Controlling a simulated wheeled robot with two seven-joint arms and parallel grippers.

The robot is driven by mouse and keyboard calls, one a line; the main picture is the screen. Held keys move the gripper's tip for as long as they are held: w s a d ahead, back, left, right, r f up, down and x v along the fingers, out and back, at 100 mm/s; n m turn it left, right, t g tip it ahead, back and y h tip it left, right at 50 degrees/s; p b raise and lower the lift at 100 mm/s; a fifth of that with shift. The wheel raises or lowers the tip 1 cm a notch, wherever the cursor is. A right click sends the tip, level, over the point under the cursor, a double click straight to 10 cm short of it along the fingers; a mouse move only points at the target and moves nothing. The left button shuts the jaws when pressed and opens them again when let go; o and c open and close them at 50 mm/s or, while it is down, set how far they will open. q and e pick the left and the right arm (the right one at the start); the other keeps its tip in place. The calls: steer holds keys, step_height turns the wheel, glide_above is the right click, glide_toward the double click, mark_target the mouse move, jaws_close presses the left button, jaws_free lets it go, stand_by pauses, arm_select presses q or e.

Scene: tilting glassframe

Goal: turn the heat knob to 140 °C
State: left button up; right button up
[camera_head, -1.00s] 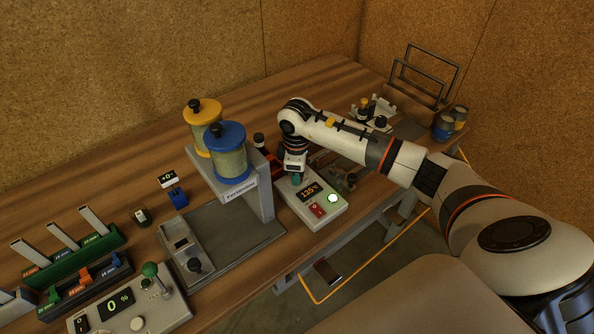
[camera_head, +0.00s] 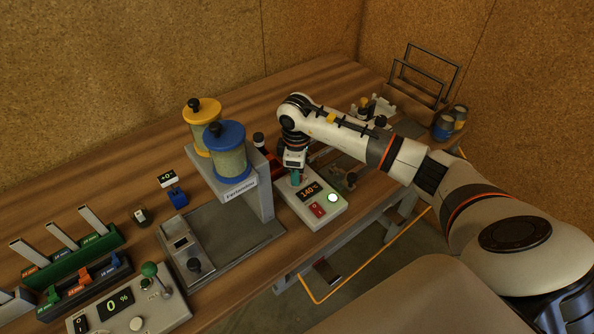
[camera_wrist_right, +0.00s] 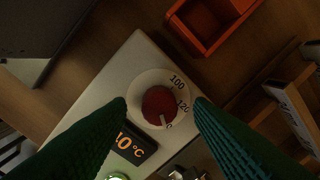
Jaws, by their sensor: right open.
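The heat control box (camera_head: 328,217) stands near the table's front edge, with a display (camera_head: 310,192) that reads 140 °C. In the right wrist view, the heat knob (camera_wrist_right: 158,103) is dark red with a pale pointer, on a white dial marked 100 and 120; the lower dial marks are partly hidden. The display (camera_wrist_right: 134,143) shows partly there, its left end covered by a finger. My right gripper (camera_head: 297,178) is just above the box, pointing down. In the wrist view its green fingers (camera_wrist_right: 160,108) are apart on both sides of the knob, with gaps. My left gripper is not in view.
A stand with yellow (camera_head: 202,112) and blue-lidded (camera_head: 226,136) canisters is just left of my right gripper. An orange-red bin (camera_wrist_right: 208,22) lies beside the box. A control panel (camera_head: 135,312) sits at the front left.

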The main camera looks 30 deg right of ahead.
step_height(320, 180, up, 11)
steer(key=b, duration=0.2)
steer(key=shift+s+a, duration=0.2)
steer(key=shift+s, duration=0.05)
steer(key=shift+f, duration=0.1)
